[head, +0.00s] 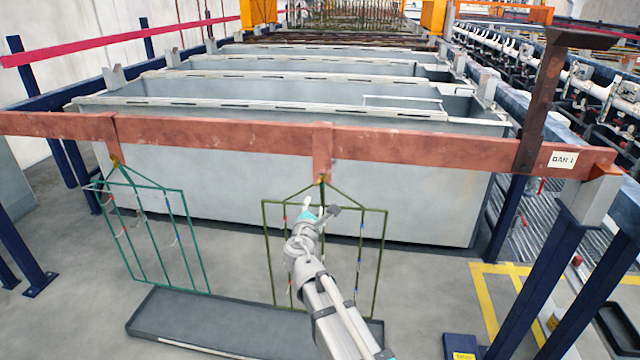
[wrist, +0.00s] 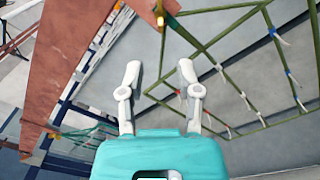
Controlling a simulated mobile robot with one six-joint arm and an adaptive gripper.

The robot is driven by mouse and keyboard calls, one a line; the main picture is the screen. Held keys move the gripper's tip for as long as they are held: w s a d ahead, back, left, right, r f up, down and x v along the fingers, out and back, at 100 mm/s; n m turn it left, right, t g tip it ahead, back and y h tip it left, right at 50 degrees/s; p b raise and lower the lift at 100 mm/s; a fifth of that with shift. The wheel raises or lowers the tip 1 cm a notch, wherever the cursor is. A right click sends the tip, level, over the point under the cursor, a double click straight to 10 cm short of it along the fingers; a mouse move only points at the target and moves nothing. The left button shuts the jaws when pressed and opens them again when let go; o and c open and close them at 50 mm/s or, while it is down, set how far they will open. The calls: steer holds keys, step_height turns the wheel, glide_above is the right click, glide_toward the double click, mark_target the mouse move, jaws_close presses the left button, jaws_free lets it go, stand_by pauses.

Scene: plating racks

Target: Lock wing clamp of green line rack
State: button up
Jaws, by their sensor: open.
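Two wire racks hang from a copper-coloured bar (head: 420,152). The left rack (head: 189,235) is teal-green and the right rack (head: 385,250) is olive-green. A small yellowish clamp (head: 115,161) tops the left rack, and another clamp (head: 322,181) tops the right one. My gripper (head: 322,207) is in front of the olive rack, just below its clamp. In the wrist view my gripper (wrist: 160,72) is open with nothing between its fingers. The olive rack's clamp (wrist: 160,14) shows beyond the fingers at the top edge. The teal rack's clamp (wrist: 54,135) shows at lower left. I cannot tell either wing's position.
A dark shallow tray (head: 150,318) lies on the floor below the racks. Large grey tanks (head: 300,185) stand behind the bar. A brown post (head: 540,100) and blue supports (head: 590,255) stand at right. Grey floor is open at left.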

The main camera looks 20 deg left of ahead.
mark_target(320, 182)
steer(key=x, duration=1.3)
steer(key=shift+w, duration=0.1)
jaws_close()
